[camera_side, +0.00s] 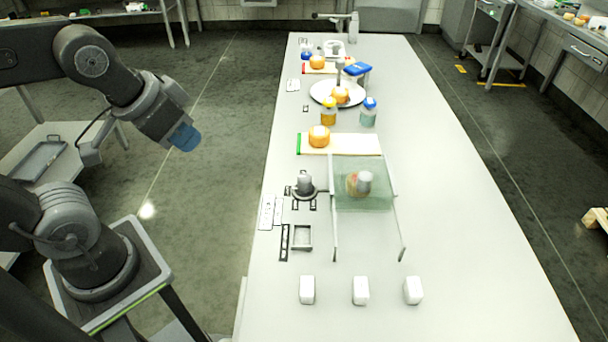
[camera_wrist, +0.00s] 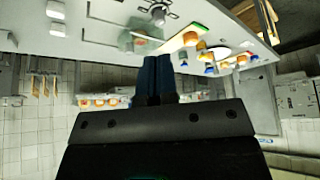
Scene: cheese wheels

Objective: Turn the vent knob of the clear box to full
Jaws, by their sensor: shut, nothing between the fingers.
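The clear box (camera_side: 362,202) stands on the table with a greenish tint, and an orange-and-white item shows inside it. A grey knob-like fitting (camera_side: 305,184) sits at the box's left side; I cannot make out its setting. In the wrist view the greenish box (camera_wrist: 128,40) and the grey fitting (camera_wrist: 158,14) appear small, near the top. My gripper (camera_side: 186,138) is up in the air left of the table, well apart from the box and fitting. Its blue fingers (camera_wrist: 157,78) are together with nothing between them.
Three white blocks (camera_side: 361,291) stand in front of the box. Behind it are a white board (camera_side: 358,144) with an orange cheese wheel (camera_side: 319,136), jars (camera_side: 368,115) and a round tray (camera_side: 318,94). The table's right side is clear.

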